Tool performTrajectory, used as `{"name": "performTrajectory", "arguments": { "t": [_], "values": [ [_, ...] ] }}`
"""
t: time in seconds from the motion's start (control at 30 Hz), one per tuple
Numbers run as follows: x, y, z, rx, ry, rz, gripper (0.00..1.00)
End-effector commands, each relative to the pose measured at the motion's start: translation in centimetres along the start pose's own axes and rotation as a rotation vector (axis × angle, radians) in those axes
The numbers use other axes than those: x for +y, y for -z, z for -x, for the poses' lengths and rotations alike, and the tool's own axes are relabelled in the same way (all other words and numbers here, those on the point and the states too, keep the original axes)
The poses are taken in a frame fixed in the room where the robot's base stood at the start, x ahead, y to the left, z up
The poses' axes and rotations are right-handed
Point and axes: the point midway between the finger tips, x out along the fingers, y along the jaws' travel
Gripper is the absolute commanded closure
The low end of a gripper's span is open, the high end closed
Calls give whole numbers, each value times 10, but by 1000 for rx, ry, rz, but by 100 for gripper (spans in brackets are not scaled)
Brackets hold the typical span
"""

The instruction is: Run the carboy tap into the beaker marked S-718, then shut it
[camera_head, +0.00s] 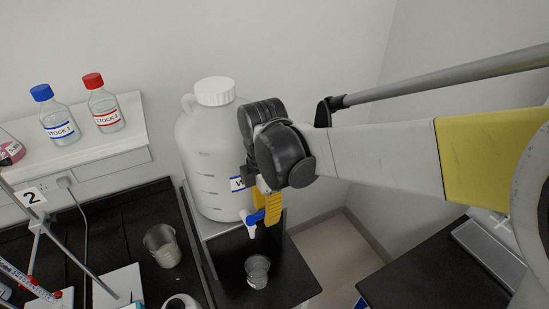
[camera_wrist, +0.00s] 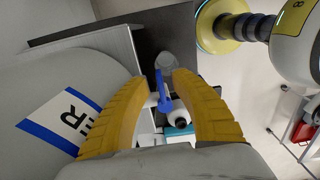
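A large white carboy (camera_head: 210,150) stands with a tap (camera_head: 252,220) low on its front; the tap has a white spout and a blue lever. In the wrist view the blue lever (camera_wrist: 163,95) lies between my yellow fingers. My gripper (camera_wrist: 162,80) is open around the lever, with a small gap seen on each side. In the head view my gripper (camera_head: 268,208) is at the tap and partly hides it. A clear beaker (camera_head: 257,272) stands below the tap; it also shows in the wrist view (camera_wrist: 168,62). I cannot read its marking, nor see any flow.
Another beaker (camera_head: 162,246) stands on the dark bench to the left. Stock bottles with a blue cap (camera_head: 58,120) and a red cap (camera_head: 105,108) stand on the white shelf. Thin stand rods (camera_head: 70,252) rise at lower left. A dark table (camera_head: 430,270) is at right.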

Motion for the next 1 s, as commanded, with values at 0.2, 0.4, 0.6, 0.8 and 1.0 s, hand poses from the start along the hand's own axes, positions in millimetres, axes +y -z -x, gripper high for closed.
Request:
{"name": "performTrajectory", "arguments": {
  "t": [0.2,0.4,0.6,0.8,1.0],
  "values": [
    [0,0,13,0,0,0,71],
    [0,0,56,0,0,0,71],
    [0,0,97,0,0,0,71],
    [0,0,118,0,0,0,71],
    [0,0,120,0,0,0,71]
  ]
}}
